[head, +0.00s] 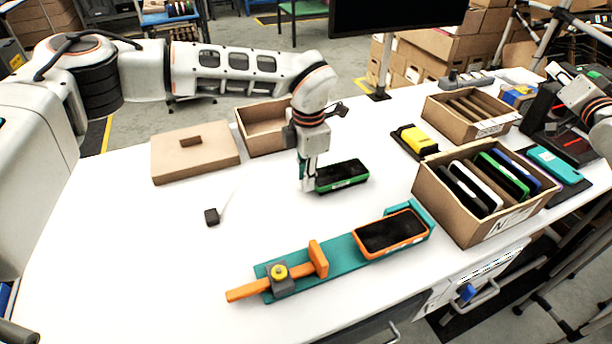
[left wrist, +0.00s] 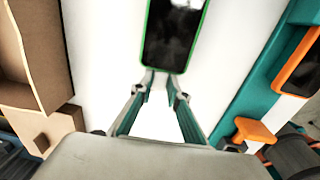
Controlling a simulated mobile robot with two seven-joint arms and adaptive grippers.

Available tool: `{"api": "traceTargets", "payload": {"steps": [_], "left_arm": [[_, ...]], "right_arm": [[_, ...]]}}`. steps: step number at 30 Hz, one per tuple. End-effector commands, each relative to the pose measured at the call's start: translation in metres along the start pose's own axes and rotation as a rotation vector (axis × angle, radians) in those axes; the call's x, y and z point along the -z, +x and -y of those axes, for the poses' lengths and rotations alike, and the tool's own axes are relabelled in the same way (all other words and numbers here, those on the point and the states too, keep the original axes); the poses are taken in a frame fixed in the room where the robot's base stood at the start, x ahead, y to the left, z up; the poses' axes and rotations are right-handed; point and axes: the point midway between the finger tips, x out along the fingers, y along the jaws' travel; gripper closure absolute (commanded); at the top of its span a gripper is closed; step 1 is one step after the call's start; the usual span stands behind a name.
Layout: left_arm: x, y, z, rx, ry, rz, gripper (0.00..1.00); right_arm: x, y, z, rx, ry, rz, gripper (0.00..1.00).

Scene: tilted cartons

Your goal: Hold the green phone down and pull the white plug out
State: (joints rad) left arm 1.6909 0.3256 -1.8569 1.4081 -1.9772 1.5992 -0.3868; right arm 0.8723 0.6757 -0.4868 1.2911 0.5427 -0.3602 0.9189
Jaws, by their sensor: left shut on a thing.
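The green-rimmed phone (head: 342,176) lies flat, screen up, on the white table; the left wrist view shows its near end (left wrist: 174,35). My left gripper (head: 308,188) points down at the phone's left end. In the left wrist view its two fingers (left wrist: 163,78) close in at that end. It is shut on the white plug, which the fingers and the white table make hard to see. A thin white cable runs faintly left to a small dark block (head: 211,216).
A teal fixture (head: 340,262) with an orange-rimmed phone (head: 391,232) lies in front. A carton of upright phones (head: 451,211) stands right. An open carton (head: 258,133) and a cardboard lid (head: 194,158) are behind left. The left front table is clear.

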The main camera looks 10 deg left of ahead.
Motion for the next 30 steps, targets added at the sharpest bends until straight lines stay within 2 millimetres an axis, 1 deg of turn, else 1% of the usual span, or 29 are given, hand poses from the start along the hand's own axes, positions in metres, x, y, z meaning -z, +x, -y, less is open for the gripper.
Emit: {"api": "traceTargets", "payload": {"steps": [1,7,11,12,14,15,17,21,26,27,30], "left_arm": [[0.000,0.001,0.000,0.000,0.000,-0.001,1.00],[0.000,0.001,0.000,0.000,0.000,-0.001,1.00],[0.000,0.001,0.000,0.000,0.000,-0.001,1.00],[0.000,0.000,0.000,0.000,0.000,0.000,1.00],[0.000,0.000,0.000,0.000,0.000,0.000,1.00],[0.000,0.000,0.000,0.000,0.000,0.000,1.00],[0.000,0.000,0.000,0.000,0.000,0.000,1.00],[0.000,0.000,0.000,0.000,0.000,0.000,1.00],[0.000,0.000,0.000,0.000,0.000,0.000,1.00],[0.000,0.000,0.000,0.000,0.000,0.000,1.00],[0.000,0.000,0.000,0.000,0.000,0.000,1.00]], "right_arm": [[-0.019,0.004,0.014,-0.005,0.006,0.042,1.00],[-0.092,0.010,0.066,-0.028,-0.004,0.229,1.00],[-0.136,0.006,0.104,-0.030,-0.027,0.353,1.00],[-0.149,0.003,0.116,-0.027,-0.037,0.391,1.00],[-0.169,-0.002,0.135,-0.022,-0.055,0.448,1.00],[-0.181,-0.006,0.147,-0.017,-0.068,0.487,1.00],[-0.199,-0.014,0.166,-0.008,-0.091,0.544,1.00],[-0.236,-0.035,0.212,0.024,-0.158,0.675,1.00],[-0.271,-0.068,0.266,0.078,-0.265,0.817,1.00],[-0.279,-0.078,0.279,0.096,-0.296,0.852,1.00],[-0.295,-0.103,0.311,0.142,-0.386,0.931,1.00]]}}
